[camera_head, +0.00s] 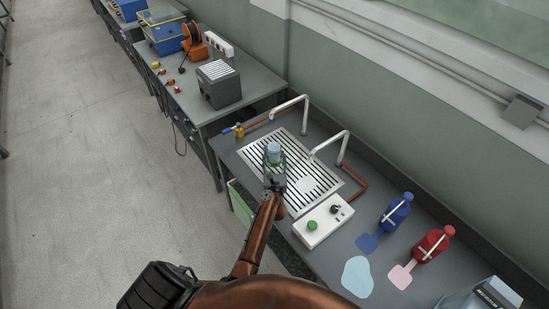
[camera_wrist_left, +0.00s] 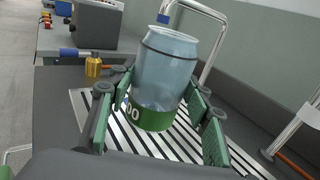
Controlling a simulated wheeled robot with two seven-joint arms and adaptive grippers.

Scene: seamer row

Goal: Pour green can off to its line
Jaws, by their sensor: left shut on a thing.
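The can (camera_head: 273,150) is see-through pale blue with a green band round its bottom. In the left wrist view the can (camera_wrist_left: 166,75) shows a dark line round its upper part and part of a white number on the band. My left gripper (camera_head: 274,166) is shut on the can, with green-padded fingers either side of its lower part in the left wrist view. The can is over the slotted drain grate (camera_head: 325,178) and looks nearly upright. The level of any liquid inside cannot be told. My right gripper is not in view.
Two bent white taps (camera_head: 291,106) (camera_head: 330,142) stand behind the grate. A white control box (camera_head: 323,221) with a green button is in front of it. A yellow-brass fitting (camera_head: 239,131) is at the left.

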